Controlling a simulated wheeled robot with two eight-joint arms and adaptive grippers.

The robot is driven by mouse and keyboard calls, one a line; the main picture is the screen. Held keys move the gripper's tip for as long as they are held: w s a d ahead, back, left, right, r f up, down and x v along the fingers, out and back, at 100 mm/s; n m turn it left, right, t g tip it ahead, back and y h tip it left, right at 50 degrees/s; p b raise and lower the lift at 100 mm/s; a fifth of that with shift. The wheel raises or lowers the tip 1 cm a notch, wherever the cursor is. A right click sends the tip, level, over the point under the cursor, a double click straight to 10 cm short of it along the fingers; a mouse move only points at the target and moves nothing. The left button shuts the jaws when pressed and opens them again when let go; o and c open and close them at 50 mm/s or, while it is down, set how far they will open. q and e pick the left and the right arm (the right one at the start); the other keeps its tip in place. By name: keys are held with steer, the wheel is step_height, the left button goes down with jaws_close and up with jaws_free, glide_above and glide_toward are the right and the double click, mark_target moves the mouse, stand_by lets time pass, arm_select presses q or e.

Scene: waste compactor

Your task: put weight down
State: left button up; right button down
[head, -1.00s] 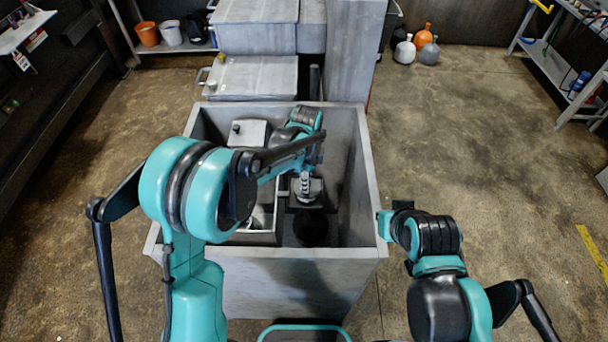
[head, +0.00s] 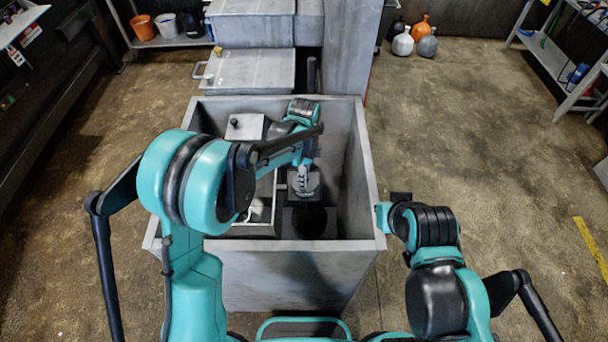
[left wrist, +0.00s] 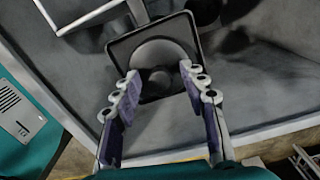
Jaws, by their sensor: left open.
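The weight appears in the left wrist view as a rounded grey piece with a small knob (left wrist: 158,79), seated in a dark square, raised-edge holder (left wrist: 123,48). My left gripper (left wrist: 160,76) is open, with one finger on each side of the weight; whether either finger touches it is unclear. In the head view my left gripper (head: 303,180) reaches down inside the grey open-topped bin (head: 355,190), over the dark square holder (head: 316,187). The arm covers part of this spot. My right arm shows at the right, but its gripper cannot be made out.
A dark round object (head: 309,222) lies in the bin in front of the holder. A lighter box (head: 246,127) with a black knob is at the bin's left. High walls surround the arm. Grey machine blocks (head: 250,75) stand behind; open floor lies to the right.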

arm_select(q)
step_height(320, 180, up, 11)
steer(key=s+a+r+n+t, duration=0.3)
steer(key=s+a+r+n, duration=0.3)
steer(key=s+a+n, duration=0.3)
steer(key=s+a+f+n+t, duration=0.2)
steer(key=s+a+n+t, duration=0.2)
steer(key=s+a+n, duration=0.4)
steer(key=s+n, duration=0.2)
steer(key=shift+a+f+n+p, duration=0.3)
steer(key=shift+a+n, duration=0.1)
steer(key=shift+s, duration=0.15)
